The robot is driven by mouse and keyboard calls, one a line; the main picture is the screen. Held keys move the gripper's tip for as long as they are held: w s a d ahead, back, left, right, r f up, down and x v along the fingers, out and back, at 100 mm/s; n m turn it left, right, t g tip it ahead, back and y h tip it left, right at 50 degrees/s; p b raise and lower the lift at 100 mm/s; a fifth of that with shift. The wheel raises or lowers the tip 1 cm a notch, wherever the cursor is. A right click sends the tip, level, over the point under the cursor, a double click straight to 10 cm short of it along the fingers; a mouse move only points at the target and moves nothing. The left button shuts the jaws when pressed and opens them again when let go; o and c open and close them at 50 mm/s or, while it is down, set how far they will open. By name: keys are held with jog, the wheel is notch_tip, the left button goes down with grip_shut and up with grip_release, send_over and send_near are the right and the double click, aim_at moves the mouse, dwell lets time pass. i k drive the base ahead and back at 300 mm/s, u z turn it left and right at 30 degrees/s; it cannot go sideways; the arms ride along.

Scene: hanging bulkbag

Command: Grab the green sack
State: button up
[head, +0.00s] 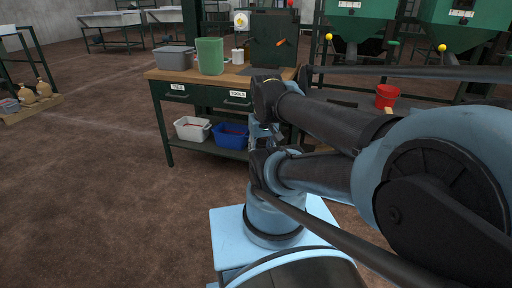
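A green, upright, open-topped thing (209,56) stands on the wooden top of the workbench (229,79), left of my arm. No other thing that is clearly a green sack shows. My arm fills the right foreground and reaches left to a joint in front of the bench's right part. My gripper is hard to make out among the small bluish parts below that joint. I cannot see its fingers or whether it holds anything.
A grey bin (173,58) stands left of the green thing. White (192,129) and blue (230,134) bins sit on the lower shelf. Green hoppers (361,22) and a red bucket (387,96) are at right. The brown floor (100,190) at left is clear.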

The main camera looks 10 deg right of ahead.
aim_at(210, 50)
jog(key=u, duration=2.35)
jog(key=i, duration=1.4)
jog(key=z, duration=1.9)
